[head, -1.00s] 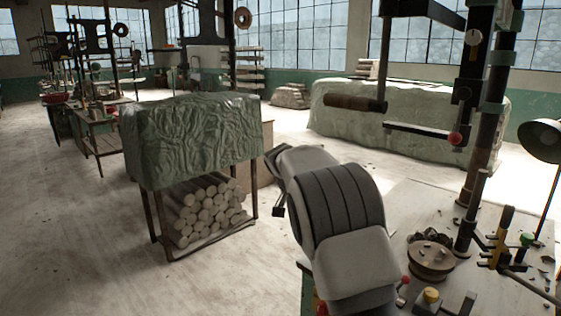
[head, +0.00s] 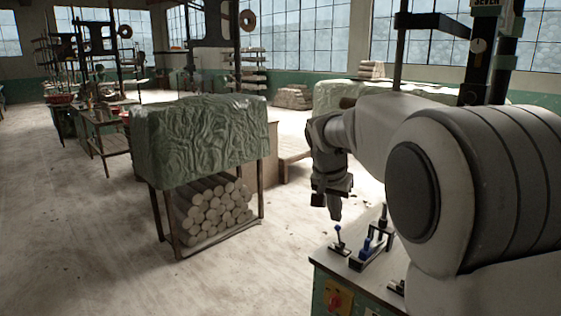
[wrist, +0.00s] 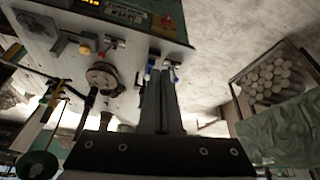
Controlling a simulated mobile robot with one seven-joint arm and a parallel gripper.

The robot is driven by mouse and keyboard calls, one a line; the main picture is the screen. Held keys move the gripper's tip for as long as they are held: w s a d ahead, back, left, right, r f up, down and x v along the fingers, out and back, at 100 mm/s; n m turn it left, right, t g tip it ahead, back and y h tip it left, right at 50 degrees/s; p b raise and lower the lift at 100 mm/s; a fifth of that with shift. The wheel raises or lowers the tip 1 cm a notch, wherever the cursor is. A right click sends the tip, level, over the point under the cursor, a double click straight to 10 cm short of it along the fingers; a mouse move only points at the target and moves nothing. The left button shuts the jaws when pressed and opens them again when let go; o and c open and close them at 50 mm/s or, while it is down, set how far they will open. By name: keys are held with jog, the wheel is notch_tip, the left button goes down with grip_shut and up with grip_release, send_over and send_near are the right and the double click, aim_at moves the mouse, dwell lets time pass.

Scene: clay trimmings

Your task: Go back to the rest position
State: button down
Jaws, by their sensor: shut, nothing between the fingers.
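My gripper (head: 334,207) hangs at the end of my arm near the left edge of the workbench (head: 318,250), with its fingers pointing down. In the wrist view my gripper (wrist: 160,80) shows two dark fingers side by side, shut with nothing between them. My arm fills the right side of the head view and hides much of the bench. No held object shows.
A stand draped in green sheeting (head: 200,135), with stacked clay rolls (head: 215,208) below, is left of the bench. Small blue-handled clamps (head: 368,245) stand on the bench near my gripper. The floor (head: 90,250) at left is clear.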

jog(key=s+d+r+n+y+p, duration=0.1)
jog(key=s+r+n, duration=0.15)
jog(key=s, duration=0.65)
jog(key=s+d+r+n+y+p, duration=0.1)
jog(key=s+r, duration=0.2)
jog(key=s, duration=0.6)
jog(key=s+f+n+t+p, duration=0.1)
jog(key=s+f+n, duration=0.1)
jog(key=s, duration=1.1)
jog(key=shift+s+a+f+n, duration=0.3)
jog(key=shift+f+n, duration=0.05)
jog(key=shift+f, duration=0.35)
